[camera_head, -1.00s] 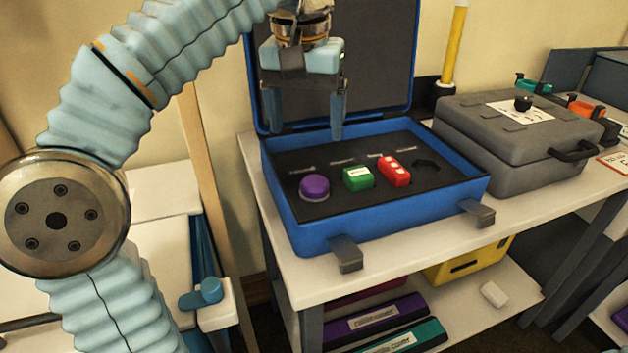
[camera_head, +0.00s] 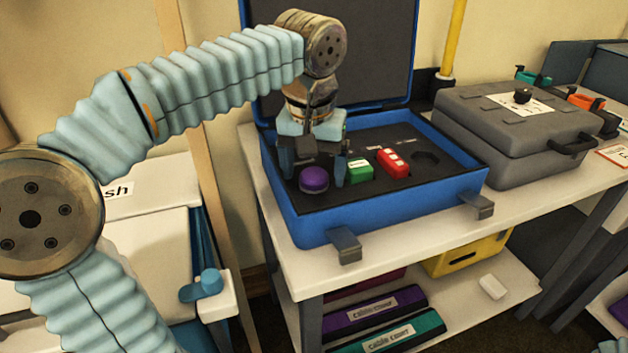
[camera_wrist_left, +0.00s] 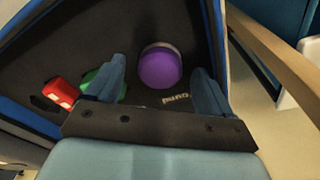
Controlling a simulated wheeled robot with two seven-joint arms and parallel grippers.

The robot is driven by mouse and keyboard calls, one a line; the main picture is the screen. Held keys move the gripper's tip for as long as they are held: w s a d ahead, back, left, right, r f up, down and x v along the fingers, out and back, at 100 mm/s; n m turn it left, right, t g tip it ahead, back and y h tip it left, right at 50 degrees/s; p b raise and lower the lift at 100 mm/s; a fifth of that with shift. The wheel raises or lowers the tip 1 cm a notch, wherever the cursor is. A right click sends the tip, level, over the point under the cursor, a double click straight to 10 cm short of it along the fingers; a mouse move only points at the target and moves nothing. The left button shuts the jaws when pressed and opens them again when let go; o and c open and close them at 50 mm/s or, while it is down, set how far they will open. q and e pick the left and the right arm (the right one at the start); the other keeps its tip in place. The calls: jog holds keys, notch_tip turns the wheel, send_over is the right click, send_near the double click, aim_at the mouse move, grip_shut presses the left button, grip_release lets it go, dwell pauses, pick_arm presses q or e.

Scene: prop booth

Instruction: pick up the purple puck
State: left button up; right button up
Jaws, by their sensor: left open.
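The purple puck (camera_head: 314,179) sits in the black foam of the open blue case (camera_head: 400,212), at its left end. It also shows in the left wrist view (camera_wrist_left: 160,67), a little beyond and between my fingertips. My left gripper (camera_head: 313,177) is open and empty, pointing down above the foam, with one finger at each side of the puck in the head view. Whether the fingers touch the puck I cannot tell. My right gripper is not in view.
A green block (camera_head: 360,170) sits close beside my gripper's right finger, with a red block (camera_head: 393,163) beyond it. An empty round recess is at the right. The case's raised lid (camera_head: 375,60) stands behind my wrist. A closed grey case (camera_head: 515,130) stands to the right.

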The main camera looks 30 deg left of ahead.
pick_arm(q)
jog(key=c, duration=1.2)
jog(key=shift+r, duration=0.15)
